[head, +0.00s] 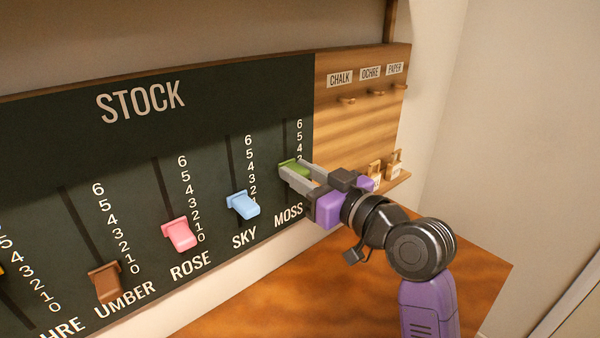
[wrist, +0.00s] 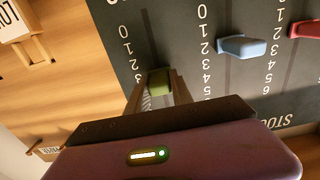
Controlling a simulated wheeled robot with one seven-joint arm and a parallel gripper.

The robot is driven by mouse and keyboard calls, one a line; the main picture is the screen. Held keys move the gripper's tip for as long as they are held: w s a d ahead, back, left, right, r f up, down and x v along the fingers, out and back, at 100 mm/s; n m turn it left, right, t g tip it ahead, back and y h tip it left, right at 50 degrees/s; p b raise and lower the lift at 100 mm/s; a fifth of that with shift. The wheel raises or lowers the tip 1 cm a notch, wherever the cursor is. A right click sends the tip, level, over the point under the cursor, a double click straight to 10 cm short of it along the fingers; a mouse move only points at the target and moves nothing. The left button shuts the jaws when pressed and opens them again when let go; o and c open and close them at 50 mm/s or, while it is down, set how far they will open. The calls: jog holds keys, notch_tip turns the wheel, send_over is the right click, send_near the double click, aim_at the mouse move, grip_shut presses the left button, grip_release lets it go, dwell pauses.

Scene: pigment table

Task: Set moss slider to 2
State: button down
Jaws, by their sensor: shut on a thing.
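The moss slider is a green knob (head: 293,165) in the right-most slot of the dark STOCK board (head: 215,115), above the MOSS label (head: 288,216). My gripper (head: 296,171) is shut on it, with one finger on each side. In the wrist view the green knob (wrist: 158,82) sits between my fingers (wrist: 160,92). The moss scale shows 6, 5 and 4 above the knob in the head view; my gripper hides its lower numbers there. In the wrist view 0 and 1 show clear of the knob, which looks near 3, though the exact mark is hard to tell.
The blue sky slider (head: 243,205), pink rose slider (head: 180,234) and brown umber slider (head: 105,282) stand to the left. A wooden panel (head: 345,118) with labelled pegs and small tags is at the right. A wooden table top (head: 300,285) lies below the board.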

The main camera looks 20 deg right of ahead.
notch_tip(320, 180, down, 2)
jog(key=shift+f+b, duration=0.2)
jog(key=shift+b, duration=0.75)
jog(key=c, duration=1.1)
grip_release()
jog(key=b+v, duration=0.1)
jog(key=v, duration=0.7)
